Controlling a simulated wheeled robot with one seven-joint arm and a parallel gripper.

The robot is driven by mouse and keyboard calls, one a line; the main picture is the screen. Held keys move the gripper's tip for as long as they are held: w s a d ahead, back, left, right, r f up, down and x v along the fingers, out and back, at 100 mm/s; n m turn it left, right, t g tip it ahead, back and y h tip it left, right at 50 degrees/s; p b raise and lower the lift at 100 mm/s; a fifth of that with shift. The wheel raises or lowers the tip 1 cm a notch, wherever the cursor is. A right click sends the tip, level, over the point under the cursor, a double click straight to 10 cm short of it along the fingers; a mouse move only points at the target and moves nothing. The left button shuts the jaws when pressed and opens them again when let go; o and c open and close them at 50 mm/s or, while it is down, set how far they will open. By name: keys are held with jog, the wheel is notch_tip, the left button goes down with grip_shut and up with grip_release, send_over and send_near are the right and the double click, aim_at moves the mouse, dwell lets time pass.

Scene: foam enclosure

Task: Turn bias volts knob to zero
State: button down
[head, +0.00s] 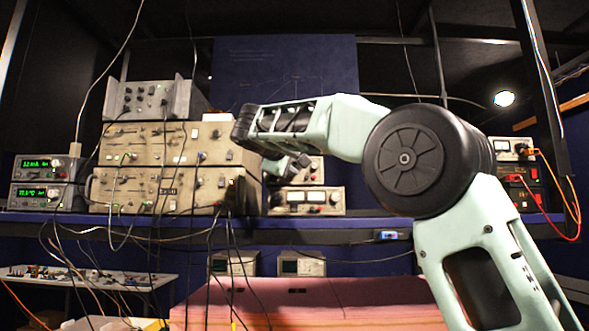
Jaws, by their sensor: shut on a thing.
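My arm reaches in from the right, and its wrist bends down in front of the shelf of instruments. My gripper (280,168) is small and dark beneath the wrist, at the left side of a small beige panel unit (313,170). It is shut on what appears to be a knob there. The fingers and wrist cover that spot, so the knob, its pointer and its scale are hidden. The bias volts lettering is too small to read.
Two stacked beige instrument racks (122,183) with many knobs and cables stand left of my gripper. A meter unit (307,200) sits just below it. Power supplies (45,168) stand far left. Cables hang over the blue shelf edge (290,222).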

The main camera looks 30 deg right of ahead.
jog(key=n+h+b, duration=0.1)
jog(key=n, duration=0.1)
jog(key=n+b, duration=0.2)
jog(key=shift+a+f+t+h, duration=0.1)
jog(key=shift+f+t+h, duration=0.2)
jog(key=shift+f+h, duration=0.1)
jog(key=shift+f+n+t+h+b, duration=0.1)
jog(key=shift+n+t+h+b, duration=0.4)
jog(key=shift+n+b, duration=1.25)
jog(key=shift+n, duration=0.45)
jog(key=c, duration=1.5)
grip_release()
jog(key=b+v, duration=0.6)
jog(key=v, duration=1.1)
jog(key=shift+s, duration=0.15)
